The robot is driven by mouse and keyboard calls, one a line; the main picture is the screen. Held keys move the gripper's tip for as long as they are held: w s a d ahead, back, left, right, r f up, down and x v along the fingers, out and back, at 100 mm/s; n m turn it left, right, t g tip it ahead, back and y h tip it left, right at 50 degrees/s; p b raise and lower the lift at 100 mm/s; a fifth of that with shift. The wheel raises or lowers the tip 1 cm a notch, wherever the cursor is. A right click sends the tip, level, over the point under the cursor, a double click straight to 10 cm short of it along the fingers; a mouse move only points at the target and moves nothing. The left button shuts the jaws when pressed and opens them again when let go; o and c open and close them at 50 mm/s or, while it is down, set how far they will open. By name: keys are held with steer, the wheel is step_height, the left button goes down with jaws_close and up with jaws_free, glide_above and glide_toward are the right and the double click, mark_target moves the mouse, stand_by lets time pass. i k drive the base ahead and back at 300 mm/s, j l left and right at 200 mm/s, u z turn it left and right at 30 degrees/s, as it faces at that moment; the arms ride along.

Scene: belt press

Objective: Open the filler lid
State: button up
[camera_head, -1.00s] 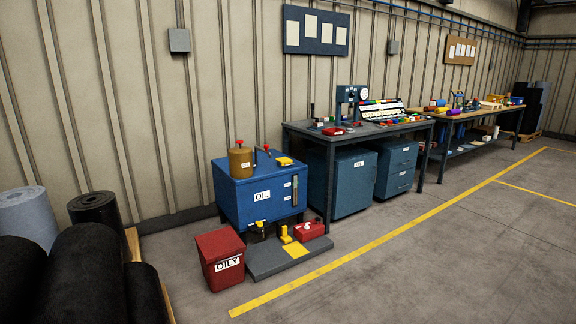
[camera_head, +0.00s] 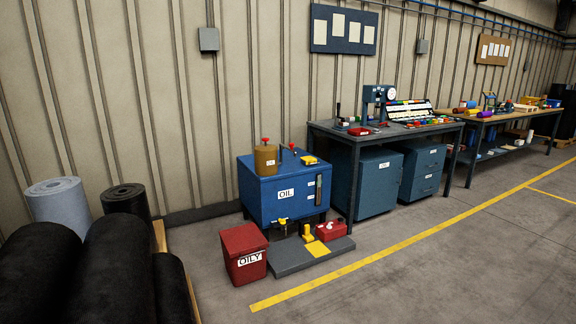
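A blue tank labelled OIL (camera_head: 262,207) stands on short legs against the wall. On its top are a brown can (camera_head: 265,160) with a red knob, a dark upright part (camera_head: 281,153) and a small yellow item (camera_head: 309,160). Which of these is the filler lid is too small to tell. A yellow tap (camera_head: 283,221) sits low on the tank's front. My gripper is not in view.
A red bin labelled OILY (camera_head: 244,256) and a grey floor platform (camera_head: 290,264) stand before the tank. A workbench (camera_head: 400,130) is to the right. Dark rolls (camera_head: 100,270) fill the lower left. The floor in front (camera_head: 430,270) is clear.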

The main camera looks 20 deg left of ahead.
mark_target(308, 160)
steer(key=i+u, duration=0.3)
steer(key=i, duration=0.2)
steer(key=i+l+u, duration=0.15)
steer(key=i+u, duration=0.15)
steer(key=i, duration=0.2)
steer(key=i+l, duration=0.2)
steer(key=i, duration=0.3)
steer(key=i+l+u, duration=0.1)
steer(key=i, duration=0.4)
steer(key=i+l, duration=0.3)
steer(key=i, duration=0.2)
steer(key=i+l, duration=0.2)
steer(key=i, duration=0.25)
steer(key=i+l+u, duration=0.1)
steer(key=i, duration=0.4)
steer(key=l, duration=0.1)
